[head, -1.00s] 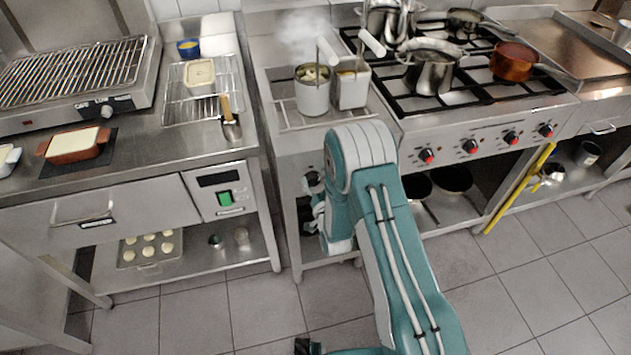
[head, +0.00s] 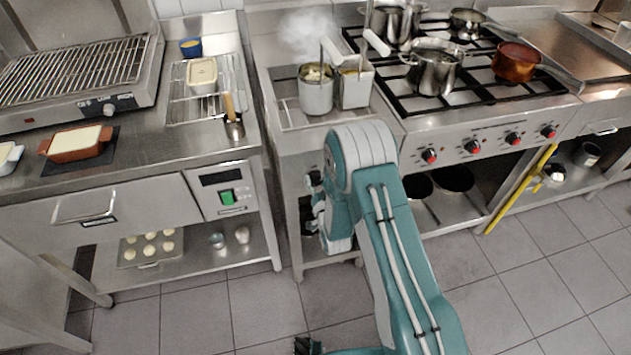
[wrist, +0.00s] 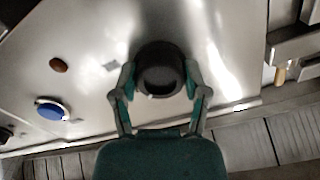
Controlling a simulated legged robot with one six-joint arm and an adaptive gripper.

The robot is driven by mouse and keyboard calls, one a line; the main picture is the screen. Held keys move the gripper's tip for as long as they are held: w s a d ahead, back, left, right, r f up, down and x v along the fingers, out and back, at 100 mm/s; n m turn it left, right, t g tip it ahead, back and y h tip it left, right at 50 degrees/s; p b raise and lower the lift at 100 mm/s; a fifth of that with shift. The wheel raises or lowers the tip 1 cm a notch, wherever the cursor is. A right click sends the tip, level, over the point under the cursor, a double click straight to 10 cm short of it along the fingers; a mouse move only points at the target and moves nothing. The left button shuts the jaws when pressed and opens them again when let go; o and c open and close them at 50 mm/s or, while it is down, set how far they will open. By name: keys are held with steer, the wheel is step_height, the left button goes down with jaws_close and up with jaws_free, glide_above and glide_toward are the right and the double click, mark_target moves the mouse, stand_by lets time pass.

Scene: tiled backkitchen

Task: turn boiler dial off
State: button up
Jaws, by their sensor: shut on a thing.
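The boiler (head: 290,138) is the steel unit with steaming baskets, left of the stove. In the wrist view a dark round dial (wrist: 160,80) sits on its steel front panel, with a short pale mark at its lower edge. My gripper (wrist: 160,88) has one finger on each side of this dial and is shut on it. In the head view my gripper (head: 315,205) is at the boiler's front, largely hidden behind my teal arm, and the gripped dial cannot be made out there.
In the wrist view a blue round control (wrist: 51,110) and a small brown-orange spot (wrist: 58,65) lie left of the dial. The stove's red-marked knobs (head: 472,147) are to the right. A yellow bar (head: 520,190) leans at the stove's front.

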steer(key=n, duration=0.5)
steer(key=shift+w+r+n, duration=0.15)
steer(key=shift+r+n, duration=0.05)
steer(key=shift+n, duration=0.1)
steer(key=n, duration=0.5)
steer(key=shift+a+r+n, duration=0.1)
steer(key=shift+n, duration=0.2)
steer(key=o, duration=1.1)
steer(key=shift+o, duration=0.2)
steer(key=shift+a, duration=0.15)
steer(key=shift+f, duration=0.2)
